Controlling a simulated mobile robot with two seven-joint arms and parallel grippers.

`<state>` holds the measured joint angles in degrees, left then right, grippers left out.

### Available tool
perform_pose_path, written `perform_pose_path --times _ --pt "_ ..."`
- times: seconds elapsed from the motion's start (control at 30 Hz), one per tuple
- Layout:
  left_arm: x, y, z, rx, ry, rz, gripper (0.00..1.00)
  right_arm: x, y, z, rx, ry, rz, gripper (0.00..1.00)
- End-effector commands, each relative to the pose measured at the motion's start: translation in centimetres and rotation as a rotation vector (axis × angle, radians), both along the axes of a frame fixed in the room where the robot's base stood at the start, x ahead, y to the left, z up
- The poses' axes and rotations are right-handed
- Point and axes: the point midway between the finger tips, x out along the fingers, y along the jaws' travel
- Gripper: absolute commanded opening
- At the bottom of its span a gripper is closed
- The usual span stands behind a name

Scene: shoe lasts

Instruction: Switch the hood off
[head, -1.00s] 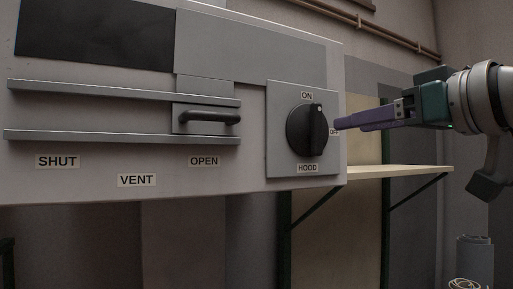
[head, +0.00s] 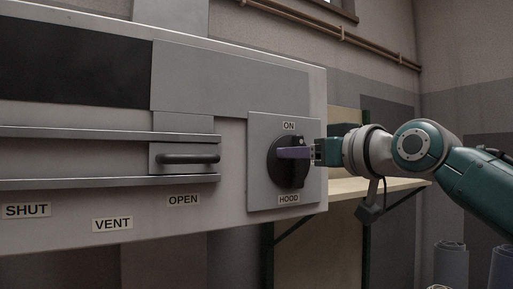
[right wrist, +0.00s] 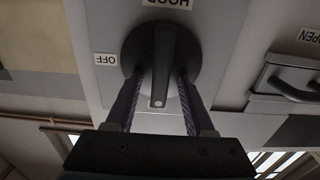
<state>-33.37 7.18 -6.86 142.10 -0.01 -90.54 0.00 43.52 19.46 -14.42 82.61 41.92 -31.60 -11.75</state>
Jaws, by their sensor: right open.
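The hood knob (head: 288,172) is a round black dial with a raised ridge, on a grey plate (head: 257,150) with ON above and HOOD below. In the right wrist view, the picture is upside down and the knob's ridge (right wrist: 161,60) has its white-dotted end away from the HOOD label, towards the ON side. The OFF label (right wrist: 105,59) shows left of the knob there. My right gripper (head: 281,153) has purple fingers at the knob. In the right wrist view it (right wrist: 161,80) is open, one finger on each side of the ridge, with gaps visible. My left gripper is out of view.
Left of the knob is a vent slider with a dark handle (head: 188,158) between two rails, above SHUT, VENT and OPEN labels. A pale shelf (head: 345,188) lies behind my right arm. Grey containers (head: 451,262) stand at lower right.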

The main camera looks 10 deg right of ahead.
Motion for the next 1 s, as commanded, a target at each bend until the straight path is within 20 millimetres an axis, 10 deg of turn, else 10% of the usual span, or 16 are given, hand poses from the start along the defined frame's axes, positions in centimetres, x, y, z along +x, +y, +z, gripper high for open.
perform_pose_path --times 0.23,0.7,1.0 --pt "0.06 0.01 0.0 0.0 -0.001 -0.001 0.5 0.01 0.04 -0.04 0.0 0.0 0.001 0.52" --pt "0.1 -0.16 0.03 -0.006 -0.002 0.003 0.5 0.0 0.01 -0.05 0.0 0.001 0.0 0.0" --pt "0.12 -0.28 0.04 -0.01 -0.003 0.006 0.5 -0.01 0.01 -0.05 0.0 0.001 0.0 0.0"
